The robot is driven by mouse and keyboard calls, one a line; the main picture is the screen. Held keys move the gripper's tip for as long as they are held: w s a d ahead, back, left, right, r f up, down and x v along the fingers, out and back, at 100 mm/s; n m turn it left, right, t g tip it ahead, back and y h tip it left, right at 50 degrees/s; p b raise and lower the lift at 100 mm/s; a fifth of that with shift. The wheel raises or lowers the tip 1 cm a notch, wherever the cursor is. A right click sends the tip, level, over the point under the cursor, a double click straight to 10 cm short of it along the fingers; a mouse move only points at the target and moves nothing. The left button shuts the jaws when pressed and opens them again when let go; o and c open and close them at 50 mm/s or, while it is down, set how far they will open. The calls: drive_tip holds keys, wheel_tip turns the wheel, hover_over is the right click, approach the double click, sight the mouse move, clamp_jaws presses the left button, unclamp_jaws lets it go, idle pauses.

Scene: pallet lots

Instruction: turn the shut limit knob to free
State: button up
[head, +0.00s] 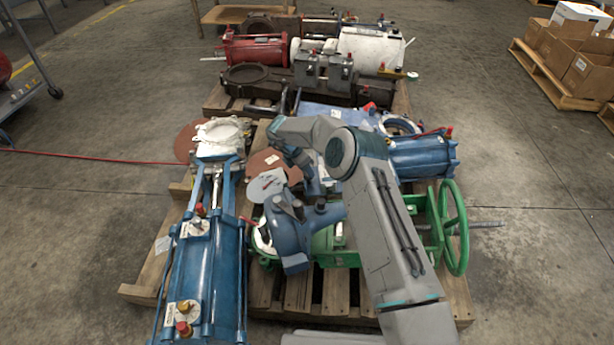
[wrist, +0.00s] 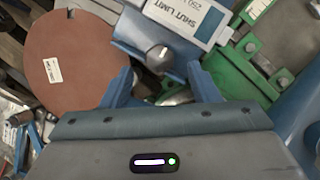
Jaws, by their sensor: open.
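The shut limit knob (wrist: 160,57) is a small round grey knob with a pale pointer mark, in the upper middle of the wrist view. It sits on a blue-grey housing beside a pale plate (wrist: 187,18) printed "SHUT LIMIT 250". My gripper (wrist: 161,86) is open, with one blue finger to the lower left of the knob and one to the lower right. The knob shows between and beyond the fingertips, and nothing is held. In the head view my arm reaches over the middle of the pallet; the knob cannot be made out there.
A brown disc (wrist: 75,60) with a white tag lies left of the knob. Green valve parts (wrist: 238,78) are close on the right. In the head view a green handwheel (head: 455,228) and a long blue cylinder (head: 205,265) flank the arm. Open floor lies right of the pallet.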

sight(308, 178)
drive_tip(key=shift+b+x, duration=0.5)
drive_tip(key=shift+x, duration=1.45)
drive_tip(key=c, duration=1)
drive_tip(key=shift+o, duration=0.2)
